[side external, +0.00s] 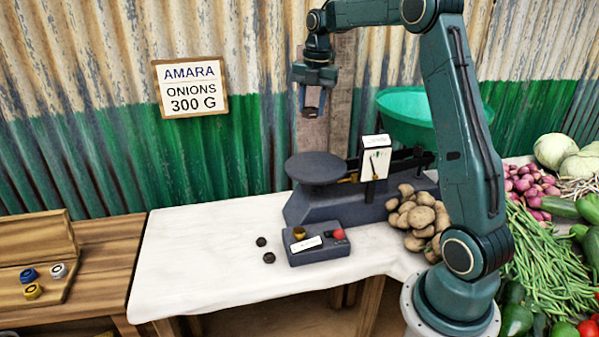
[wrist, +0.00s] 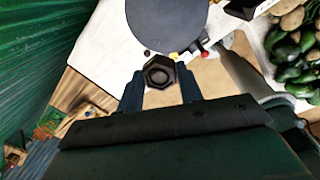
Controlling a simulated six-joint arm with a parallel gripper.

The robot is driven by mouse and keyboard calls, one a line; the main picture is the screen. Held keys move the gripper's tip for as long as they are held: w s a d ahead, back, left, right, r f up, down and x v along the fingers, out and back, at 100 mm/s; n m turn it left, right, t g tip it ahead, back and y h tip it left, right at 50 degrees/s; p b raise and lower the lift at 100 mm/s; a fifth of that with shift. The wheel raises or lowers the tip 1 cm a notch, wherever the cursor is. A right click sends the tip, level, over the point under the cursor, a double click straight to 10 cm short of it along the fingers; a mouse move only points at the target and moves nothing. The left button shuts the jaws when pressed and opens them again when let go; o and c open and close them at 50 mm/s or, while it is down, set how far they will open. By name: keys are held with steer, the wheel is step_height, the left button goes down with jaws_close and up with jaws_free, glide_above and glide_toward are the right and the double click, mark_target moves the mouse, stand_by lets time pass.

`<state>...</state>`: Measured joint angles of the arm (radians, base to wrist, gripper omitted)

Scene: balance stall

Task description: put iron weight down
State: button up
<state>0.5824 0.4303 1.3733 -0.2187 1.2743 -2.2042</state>
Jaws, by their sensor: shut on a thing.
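My gripper (side external: 313,103) is raised above the scale's flat round plate, and it is shut on a dark iron weight (side external: 311,112). In the wrist view the iron weight (wrist: 159,73) is a dark hexagonal piece with a round recess, held between the two fingertips. The balance scale (side external: 300,210) stands on the white cloth. Its dark flat plate (side external: 316,168) is bare and lies well below the weight; the plate also shows in the wrist view (wrist: 168,24). A large green pan (side external: 405,108) is on the scale's other side, and its inside is mostly hidden.
A weight block (side external: 318,250) with a yellow and a red piece sits before the scale, and two small dark weights (side external: 265,249) lie left of it. Potatoes (side external: 418,215) are heaped at right. The white cloth (side external: 190,265) is clear at left. A sign (side external: 190,87) hangs behind.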

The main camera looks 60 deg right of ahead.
glide_above(309, 172)
steer(key=f, duration=1.2)
steer(key=shift+s+d+f, duration=0.1)
steer(key=shift+d+f, duration=0.1)
steer(key=shift+f, duration=0.1)
steer(key=shift+f, duration=2.1)
steer(key=shift+f, duration=0.1)
steer(key=o, duration=1.1)
step_height(309, 172, up, 12)
steer(key=s, duration=0.1)
steer(key=shift+d, duration=0.15)
